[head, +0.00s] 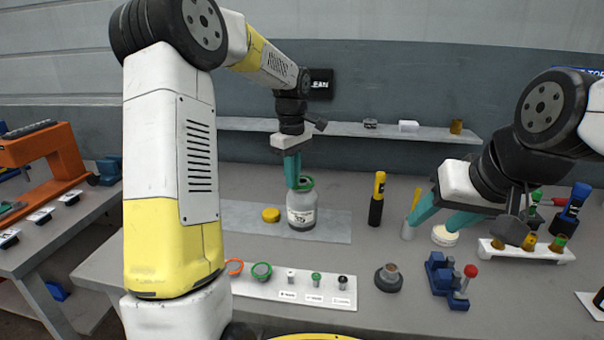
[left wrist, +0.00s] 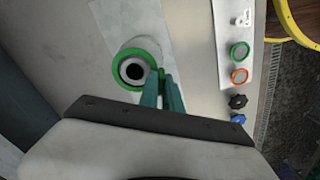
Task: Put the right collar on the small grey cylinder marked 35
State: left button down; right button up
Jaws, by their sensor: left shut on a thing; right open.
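The small grey cylinder (head: 301,218) marked 35 stands upright on a pale mat (head: 338,228). A green collar (head: 307,182) is at its top; in the left wrist view the collar (left wrist: 154,53) encircles the cylinder's top (left wrist: 133,70) and its dark opening. I cannot tell whether it is fully seated. My left gripper (head: 294,184) is shut on the collar's rim; its teal fingers also show in the left wrist view (left wrist: 161,80). My right gripper (head: 431,222) is open over the right side of the table. A second green collar (head: 261,271) and an orange collar (head: 234,267) lie on the white front board.
A yellow cap (head: 271,214) lies left of the cylinder. The white board (head: 300,297) also holds small valve parts. A black-and-yellow tool (head: 377,200), a round grey base (head: 388,278), a blue vise (head: 446,278) and a white holder (head: 512,251) stand to the right.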

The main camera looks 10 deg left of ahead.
pick_arm(q)
jog(key=shift+f, duration=0.75)
jog(key=c, duration=1.5)
grip_release()
jog(key=shift+r, duration=3)
jog(key=s+r+m+t, duration=0.2)
jog(key=s+r+m, duration=0.1)
jog(key=s, duration=0.4)
jog(key=s+r+m+t, duration=0.1)
jog(key=s+r+m, duration=0.25)
jog(key=s, duration=0.35)
jog(key=s+m+t, duration=0.1)
jog(key=s+m, duration=0.1)
jog(key=s, duration=0.2)
jog(key=s+f+m+t+h, duration=0.1)
jog(key=s+m, duration=0.1)
jog(key=s, duration=0.2)
jog(key=s+f+m+t+h, duration=0.1)
jog(key=s+m, duration=0.1)
jog(key=s, duration=0.2)
jog(key=shift+s+d+f, duration=0.15)
jog(key=shift+s+d, duration=0.1)
